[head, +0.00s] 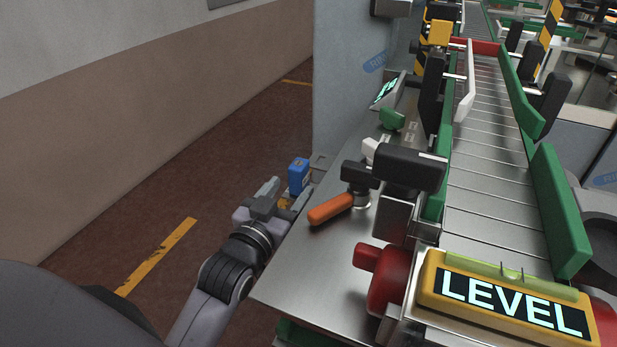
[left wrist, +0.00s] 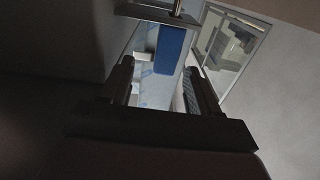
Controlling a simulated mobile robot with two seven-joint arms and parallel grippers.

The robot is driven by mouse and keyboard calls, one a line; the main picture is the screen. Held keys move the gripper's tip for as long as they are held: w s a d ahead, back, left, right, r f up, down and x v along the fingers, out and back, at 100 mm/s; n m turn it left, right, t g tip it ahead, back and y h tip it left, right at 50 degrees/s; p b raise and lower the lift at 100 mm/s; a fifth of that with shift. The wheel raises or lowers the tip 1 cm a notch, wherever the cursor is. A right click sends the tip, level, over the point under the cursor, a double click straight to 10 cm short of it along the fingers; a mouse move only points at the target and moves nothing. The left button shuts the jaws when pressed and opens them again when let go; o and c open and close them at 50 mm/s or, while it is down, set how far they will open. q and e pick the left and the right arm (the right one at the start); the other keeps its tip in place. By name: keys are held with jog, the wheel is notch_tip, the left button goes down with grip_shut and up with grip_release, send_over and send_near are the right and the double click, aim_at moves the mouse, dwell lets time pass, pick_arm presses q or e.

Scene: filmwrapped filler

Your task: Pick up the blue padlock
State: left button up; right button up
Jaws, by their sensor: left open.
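The blue padlock (head: 299,176) hangs at the left edge of the machine's metal table, near a small grey bracket. It also shows as a blue block in the left wrist view (left wrist: 170,50), just beyond the fingertips. My left gripper (head: 290,196) is open in the head view, with its fingers pointing at the padlock. In the left wrist view the two fingers (left wrist: 163,82) stand apart, with the padlock ahead of the gap between them. I cannot tell whether any finger touches it. My right gripper does not show.
The metal table (head: 305,270) carries an orange-handled lever (head: 331,209) close to the right of my gripper. A roller conveyor (head: 490,170) with green guides runs further right. A yellow level sign (head: 505,298) stands in front. Open floor (head: 215,190) lies to the left.

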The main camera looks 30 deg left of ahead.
aim_at(294, 175)
pick_arm(q)
jog(key=w, duration=0.4)
jog(key=w+a, duration=0.1)
jog(key=shift+w+a+r, duration=0.1)
jog(key=shift+w+r, duration=0.15)
jog(key=shift+w, duration=0.65)
jog(key=c, duration=1.1)
jog(key=shift+c, duration=0.2)
jog(key=shift+r, duration=0.15)
